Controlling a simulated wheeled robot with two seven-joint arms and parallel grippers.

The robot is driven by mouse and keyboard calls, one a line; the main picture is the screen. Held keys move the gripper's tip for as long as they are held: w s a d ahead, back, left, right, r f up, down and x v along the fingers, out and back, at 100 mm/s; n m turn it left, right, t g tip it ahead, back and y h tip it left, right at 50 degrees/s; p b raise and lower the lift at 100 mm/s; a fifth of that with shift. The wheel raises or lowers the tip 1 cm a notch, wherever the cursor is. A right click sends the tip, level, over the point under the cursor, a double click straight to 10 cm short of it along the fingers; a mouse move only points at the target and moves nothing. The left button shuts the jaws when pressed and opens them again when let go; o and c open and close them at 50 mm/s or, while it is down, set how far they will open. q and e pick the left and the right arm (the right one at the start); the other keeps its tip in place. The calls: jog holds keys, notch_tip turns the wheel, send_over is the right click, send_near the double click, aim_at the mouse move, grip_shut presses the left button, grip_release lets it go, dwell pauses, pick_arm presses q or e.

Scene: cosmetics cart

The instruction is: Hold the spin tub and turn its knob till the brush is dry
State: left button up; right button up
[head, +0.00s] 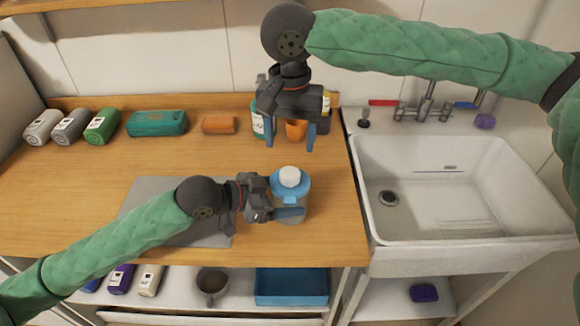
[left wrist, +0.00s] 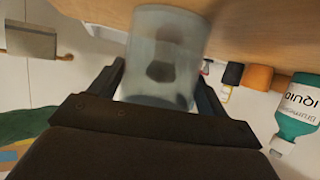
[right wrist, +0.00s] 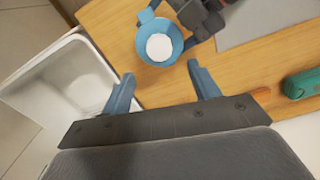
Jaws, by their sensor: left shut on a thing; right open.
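The spin tub (head: 290,207) stands on the wooden counter, with a blue lid and a white knob (head: 289,177) on top. My left gripper (head: 288,213) is shut around the side of the tub. In the left wrist view the frosted tub (left wrist: 163,55) sits between the fingers, with a dark, blurred shape inside. My right gripper (head: 290,140) is open and empty, above and behind the tub, pointing down. In the right wrist view the knob (right wrist: 159,47) lies beyond the open fingers (right wrist: 160,92), apart from them. The brush is not clearly visible.
A grey mat (head: 150,200) lies left of the tub. Several bottles, a teal case (head: 157,123) and an orange block (head: 219,124) line the back. An orange cup (head: 296,130) stands behind my right gripper. A white sink (head: 440,245) is at right.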

aim_at(290, 171)
notch_tip(290, 171, down, 8)
jog(key=shift+f, duration=0.2)
dwell(0.3)
jog(key=c, duration=1)
